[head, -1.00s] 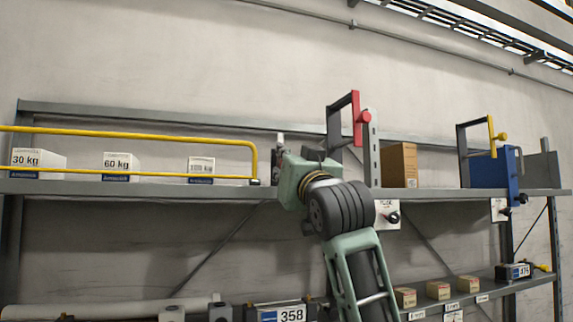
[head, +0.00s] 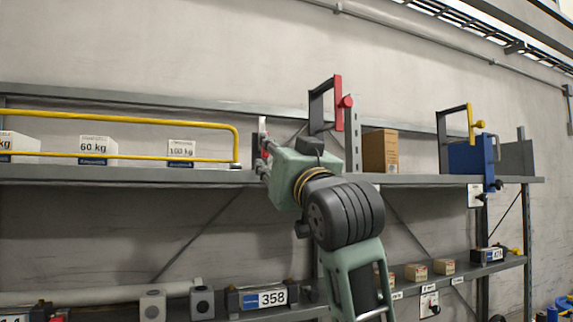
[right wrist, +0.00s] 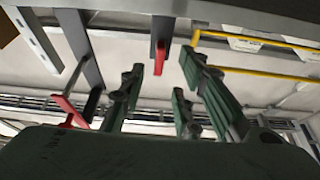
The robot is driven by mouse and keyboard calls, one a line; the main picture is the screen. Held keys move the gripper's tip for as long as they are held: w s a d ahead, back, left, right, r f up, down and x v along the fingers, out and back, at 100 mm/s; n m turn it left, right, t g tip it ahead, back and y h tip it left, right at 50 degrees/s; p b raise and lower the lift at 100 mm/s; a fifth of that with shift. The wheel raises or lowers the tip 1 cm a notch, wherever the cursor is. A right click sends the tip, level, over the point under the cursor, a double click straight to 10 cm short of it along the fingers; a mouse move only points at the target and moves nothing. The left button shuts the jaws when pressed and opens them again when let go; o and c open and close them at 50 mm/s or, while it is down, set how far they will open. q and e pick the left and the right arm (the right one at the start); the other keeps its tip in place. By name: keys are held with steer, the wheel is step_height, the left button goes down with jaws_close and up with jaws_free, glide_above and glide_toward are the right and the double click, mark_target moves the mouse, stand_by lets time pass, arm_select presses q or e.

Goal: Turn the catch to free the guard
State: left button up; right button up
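The guard (head: 130,120) is a yellow tube rail along the upper shelf at the left of the head view. It also shows in the right wrist view (right wrist: 270,72). Just right of its end is a small post with a red catch (head: 264,153), partly hidden by my gripper. In the right wrist view a red lever (right wrist: 160,57), seemingly this catch, hangs from a grey bar between my fingers. My right gripper (head: 262,160) is at the shelf edge, fingers towards the catch. In the wrist view its fingers (right wrist: 163,75) are apart; contact is unclear. My left gripper is out of view.
Weight-marked boxes (head: 97,148) stand behind the guard. To the right are a red-handled bracket (head: 338,103), a cardboard box (head: 380,151) and a blue unit with a yellow handle (head: 470,122). A lower shelf (head: 500,264) carries small boxes.

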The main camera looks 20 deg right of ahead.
steer(key=v, duration=0.5)
steer(key=shift+s+f, duration=0.15)
steer(key=shift+s, duration=0.25)
